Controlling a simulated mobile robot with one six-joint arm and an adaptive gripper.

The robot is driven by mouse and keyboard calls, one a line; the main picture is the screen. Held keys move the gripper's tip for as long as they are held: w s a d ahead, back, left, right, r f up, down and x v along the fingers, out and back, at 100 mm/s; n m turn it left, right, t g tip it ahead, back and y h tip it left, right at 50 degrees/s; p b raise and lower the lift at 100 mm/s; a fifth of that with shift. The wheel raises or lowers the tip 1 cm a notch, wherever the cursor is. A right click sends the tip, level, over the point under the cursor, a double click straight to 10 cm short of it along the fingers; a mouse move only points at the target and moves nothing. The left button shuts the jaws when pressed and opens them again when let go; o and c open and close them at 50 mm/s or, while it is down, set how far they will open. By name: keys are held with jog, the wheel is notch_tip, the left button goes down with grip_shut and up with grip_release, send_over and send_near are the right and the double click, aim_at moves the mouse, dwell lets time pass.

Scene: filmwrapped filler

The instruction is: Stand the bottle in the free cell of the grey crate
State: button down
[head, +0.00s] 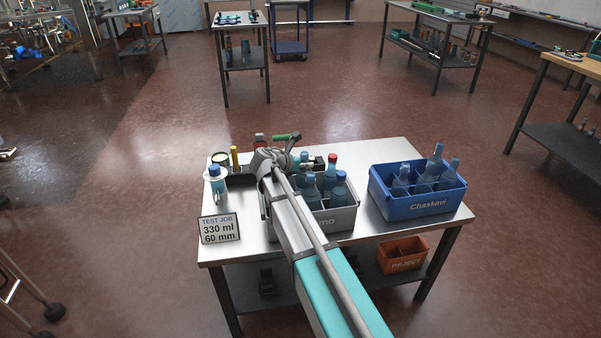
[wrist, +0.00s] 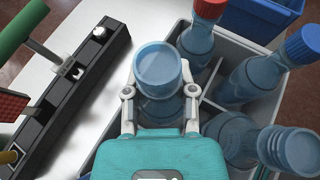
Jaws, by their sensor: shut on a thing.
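My gripper (wrist: 158,92) is shut on a blue bottle (wrist: 158,66), with one white finger on each side of it. In the wrist view the bottle is seen from its top end, over the left part of the grey crate (wrist: 107,150); how deep it sits there I cannot tell. In the head view my arm covers much of the grey crate (head: 335,224) and hides the held bottle.
A black fixture (wrist: 72,95) with a green handle lies left of the crate. A blue crate (head: 413,207) with several bottles stands to the right. A sign (head: 220,229) and a blue-capped container (head: 217,187) stand on the left. An orange bin (head: 402,262) is on the lower shelf.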

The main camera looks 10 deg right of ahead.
jog(key=shift+f+b, duration=0.9)
jog(key=shift+f, duration=0.5)
jog(key=c, duration=0.7)
grip_release()
jog(key=shift+r, duration=0.2)
jog(key=shift+s+a+r, duration=0.1)
jog(key=shift+a+r, duration=0.05)
jog(key=shift+r, duration=0.05)
jog(key=shift+p+v, duration=2.7)
jog(key=shift+v, duration=3.1)
jog(key=shift+f, duration=0.1)
